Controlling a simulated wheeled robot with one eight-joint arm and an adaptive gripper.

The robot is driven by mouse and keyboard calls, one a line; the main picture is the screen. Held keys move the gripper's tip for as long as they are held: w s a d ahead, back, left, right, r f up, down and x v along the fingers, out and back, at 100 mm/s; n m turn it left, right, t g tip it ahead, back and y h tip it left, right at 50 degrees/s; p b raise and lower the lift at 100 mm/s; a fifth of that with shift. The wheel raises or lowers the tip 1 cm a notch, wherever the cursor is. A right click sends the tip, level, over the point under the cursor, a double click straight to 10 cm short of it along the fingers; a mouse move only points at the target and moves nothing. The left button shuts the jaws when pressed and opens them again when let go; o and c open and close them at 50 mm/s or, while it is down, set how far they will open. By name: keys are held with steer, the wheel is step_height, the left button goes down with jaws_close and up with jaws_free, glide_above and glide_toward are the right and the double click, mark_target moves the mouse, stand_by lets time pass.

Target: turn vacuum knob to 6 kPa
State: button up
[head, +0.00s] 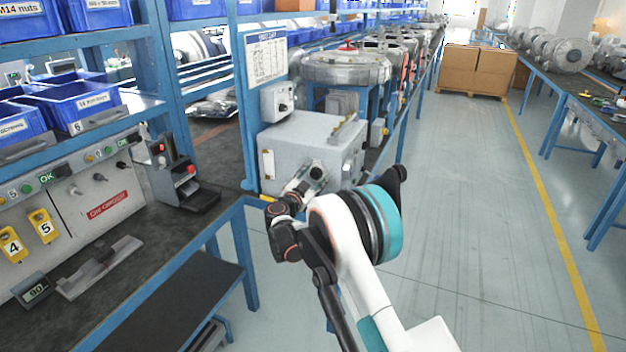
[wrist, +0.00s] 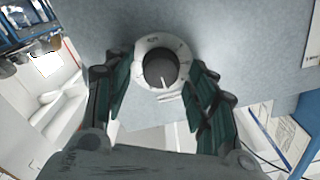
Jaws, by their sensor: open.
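The vacuum knob (wrist: 158,68) is a dark round knob on a pale dial ring with small marks, set in a grey panel (wrist: 240,40). Its white pointer line points down and slightly right in the wrist view. The scale numbers are too small to read. My gripper (wrist: 160,82) is open, with one dark green-padded finger on each side of the dial and visible gaps to the knob. In the head view my gripper (head: 312,176) is in front of the grey cabinet (head: 300,135), and I cannot make out the knob there.
A small white box with a dark dial (head: 278,102) stands behind the cabinet's left side. A workbench (head: 130,270) with a control panel (head: 80,200) and a red-buttoned device (head: 178,180) is on the left.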

steer(key=shift+c, duration=0.2)
steer(key=c, duration=1)
steer(key=shift+m, duration=0.3)
steer(key=m, duration=0.3)
steer(key=shift+d+f+m, duration=0.1)
steer(key=shift+m, duration=1.9)
